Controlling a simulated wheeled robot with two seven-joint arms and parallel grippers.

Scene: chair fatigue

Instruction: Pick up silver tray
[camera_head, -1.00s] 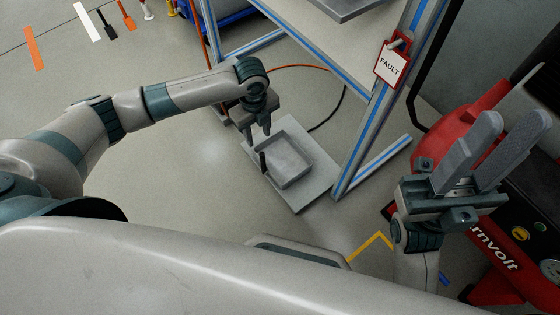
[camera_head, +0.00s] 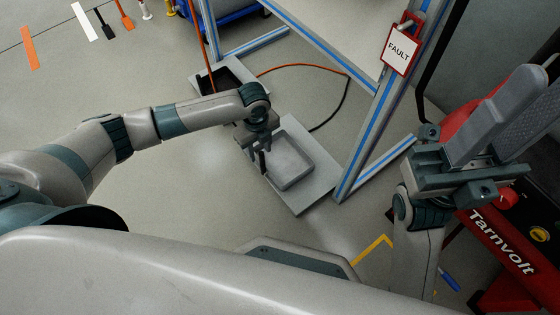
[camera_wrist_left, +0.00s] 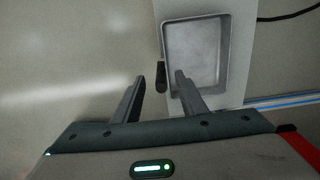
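The silver tray (camera_head: 292,172) is a shallow grey rectangular tray lying on a flat light-grey plate (camera_head: 312,198) on the floor. A dark upright handle (camera_wrist_left: 162,76) stands at its left edge. The tray also shows in the left wrist view (camera_wrist_left: 193,52). My left gripper (camera_wrist_left: 160,82) is open, with its fingertips either side of the handle in that view; I cannot tell if they touch it. The left wrist hides part of the tray's far corner in the head view. My right gripper (camera_head: 510,108) is open and empty, far to the right of the tray.
A blue-and-silver frame post (camera_head: 372,125) with a red FAULT tag (camera_head: 402,48) stands right of the tray. Orange and black cables (camera_head: 343,98) run behind it. A dark tray (camera_head: 222,78) lies farther back. A red Tarnvolt machine (camera_head: 500,245) is at right.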

